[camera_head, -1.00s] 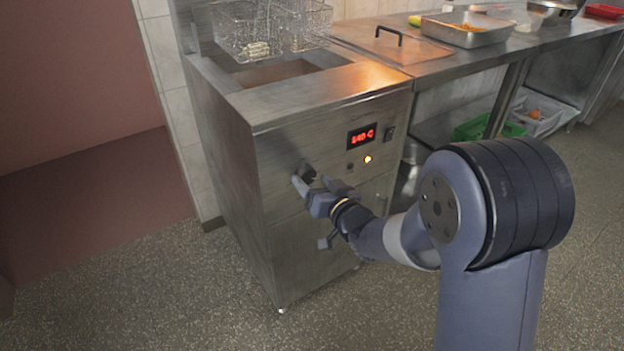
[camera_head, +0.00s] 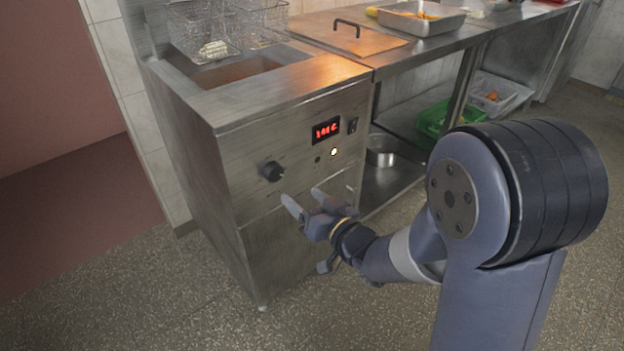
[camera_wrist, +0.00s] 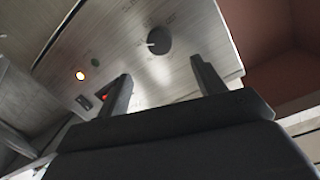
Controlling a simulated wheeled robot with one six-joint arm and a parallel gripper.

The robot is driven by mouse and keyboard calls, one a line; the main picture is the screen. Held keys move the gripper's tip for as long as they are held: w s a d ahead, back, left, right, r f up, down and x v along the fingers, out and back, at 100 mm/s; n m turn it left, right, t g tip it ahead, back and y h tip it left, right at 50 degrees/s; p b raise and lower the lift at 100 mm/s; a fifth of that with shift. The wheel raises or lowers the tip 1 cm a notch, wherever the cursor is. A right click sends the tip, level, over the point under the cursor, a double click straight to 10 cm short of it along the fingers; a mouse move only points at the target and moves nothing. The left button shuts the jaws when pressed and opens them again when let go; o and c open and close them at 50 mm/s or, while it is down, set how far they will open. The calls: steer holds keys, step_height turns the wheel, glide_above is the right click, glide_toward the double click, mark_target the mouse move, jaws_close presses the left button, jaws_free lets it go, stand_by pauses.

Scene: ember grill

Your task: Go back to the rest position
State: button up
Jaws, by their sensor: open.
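My gripper (camera_head: 304,203) is open and empty, in front of the fryer's steel front panel. It is apart from the black round knob (camera_head: 272,171), which sits up and to the left of the fingertips in the head view. In the wrist view the knob (camera_wrist: 158,41) shows beyond and between the two dark fingers (camera_wrist: 160,90), with clear space around it. The fryer (camera_head: 240,125) has a lit red display (camera_head: 326,129) that seems to read about 140 C, a dark switch (camera_head: 352,125) and a glowing indicator light (camera_head: 334,152).
Wire baskets (camera_head: 228,30) hang over the fryer's open well. A steel counter (camera_head: 440,50) with a lid (camera_head: 345,37) and a food tray (camera_head: 420,18) runs right. Below are a pot (camera_head: 381,152), a green crate (camera_head: 432,120) and a white crate (camera_head: 500,92). Floor in front is open.

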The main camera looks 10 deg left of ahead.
mark_target(276, 174)
steer(key=b+x, duration=0.1)
steer(key=x, duration=1)
steer(key=shift+s+d+r, duration=0.1)
